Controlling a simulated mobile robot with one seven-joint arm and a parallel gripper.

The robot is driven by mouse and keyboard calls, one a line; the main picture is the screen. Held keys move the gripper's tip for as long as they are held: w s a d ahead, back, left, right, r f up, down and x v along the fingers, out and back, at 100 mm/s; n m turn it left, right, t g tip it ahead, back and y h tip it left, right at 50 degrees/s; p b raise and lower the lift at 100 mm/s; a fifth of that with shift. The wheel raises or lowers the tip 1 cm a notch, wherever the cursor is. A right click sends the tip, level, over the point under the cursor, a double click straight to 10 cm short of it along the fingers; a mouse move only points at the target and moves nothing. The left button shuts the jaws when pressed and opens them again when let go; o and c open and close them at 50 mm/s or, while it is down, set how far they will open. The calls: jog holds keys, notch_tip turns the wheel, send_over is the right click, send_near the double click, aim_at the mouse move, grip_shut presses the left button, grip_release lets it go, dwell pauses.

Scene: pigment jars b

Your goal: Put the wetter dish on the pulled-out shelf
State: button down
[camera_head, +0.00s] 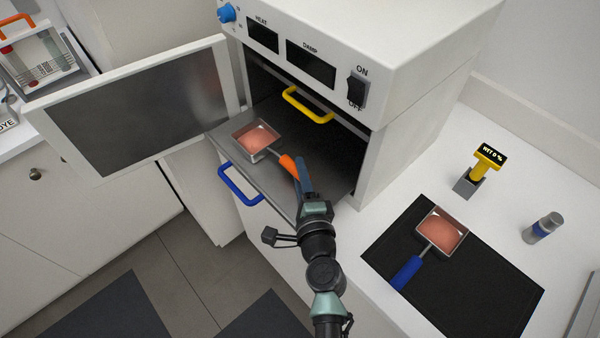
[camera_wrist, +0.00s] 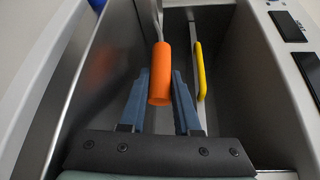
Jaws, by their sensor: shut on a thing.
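A square dish with an orange handle (camera_head: 256,138) holds a pinkish material and is over the pulled-out grey shelf (camera_head: 325,177) of the oven. My gripper (camera_head: 302,178) is shut on the orange handle, which also shows between the fingers in the wrist view (camera_wrist: 160,75). I cannot tell whether this dish rests on the shelf or hangs just above it. A second square dish with a blue handle (camera_head: 443,230) holds similar pinkish material and lies on the black mat (camera_head: 480,290) at the right. A yellow moisture meter (camera_head: 487,158) in a grey holder reads "WET 0 %".
The white oven (camera_head: 400,60) has its door (camera_head: 135,105) swung open to the left. A yellow handle (camera_head: 308,105) is inside and a blue handle (camera_head: 241,186) sits below the shelf's front. A small grey jar (camera_head: 543,228) stands on the right counter. A rack (camera_head: 45,62) is at far left.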

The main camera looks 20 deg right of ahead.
jog(key=c, duration=0.9)
grip_release()
jog(key=b+v, duration=0.1)
jog(key=v, duration=1.1)
jog(key=shift+b, duration=0.35)
